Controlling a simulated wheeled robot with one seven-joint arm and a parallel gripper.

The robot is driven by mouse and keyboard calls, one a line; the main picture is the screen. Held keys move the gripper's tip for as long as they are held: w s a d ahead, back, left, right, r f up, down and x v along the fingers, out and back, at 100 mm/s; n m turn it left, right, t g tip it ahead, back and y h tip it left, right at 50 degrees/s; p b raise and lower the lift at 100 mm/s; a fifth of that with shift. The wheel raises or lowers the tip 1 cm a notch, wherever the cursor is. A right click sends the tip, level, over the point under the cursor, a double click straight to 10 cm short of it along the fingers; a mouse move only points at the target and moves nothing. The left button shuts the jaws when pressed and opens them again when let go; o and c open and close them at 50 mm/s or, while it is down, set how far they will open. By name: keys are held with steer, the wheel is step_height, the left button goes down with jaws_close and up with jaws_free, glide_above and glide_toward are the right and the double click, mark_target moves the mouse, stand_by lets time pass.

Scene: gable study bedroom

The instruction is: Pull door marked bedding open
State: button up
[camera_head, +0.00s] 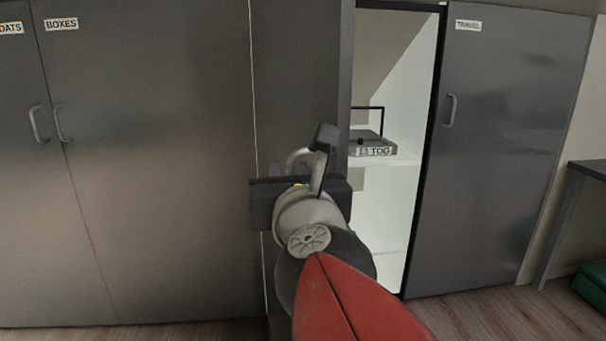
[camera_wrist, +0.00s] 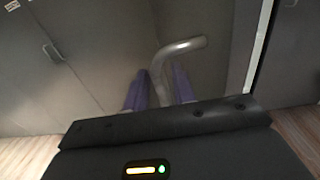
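A grey cupboard door (camera_head: 298,70) stands partly open in the middle of the head view, with the cupboard's inside showing to its right. No bedding label can be read on it; my arm covers its lower part. Its curved metal handle (camera_head: 298,156) shows just behind my gripper (camera_head: 288,169). In the wrist view the handle (camera_wrist: 186,46) runs down between the two purple fingers of my gripper (camera_wrist: 159,78). The fingers are close in on both sides of the bar and look shut on it.
A shut grey door with a label (camera_head: 500,150) stands to the right. Shut doors, one marked BOXES (camera_head: 150,150), stand left. A desk (camera_head: 590,168) is at the far right.

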steer(key=shift+s, duration=0.1)
steer(key=p+v, duration=0.4)
steer(key=v, duration=0.3)
steer(key=shift+s+p, duration=0.3)
steer(key=shift+p, duration=0.1)
steer(key=shift+d, duration=0.1)
steer(key=w+d+f+m+g+h, duration=0.15)
steer(key=d+f+m+h, duration=0.3)
steer(key=d+m, duration=0.6)
steer(key=d+f+m+g+h, duration=0.4)
steer(key=d+m, duration=0.4)
steer(key=m, duration=0.6)
steer(key=s+f+m+g+y, duration=0.4)
steer(key=s+f+m+g, duration=0.2)
steer(key=f+m, duration=0.7)
steer(key=shift+s+m, duration=0.65)
steer(key=shift+s, duration=0.1)
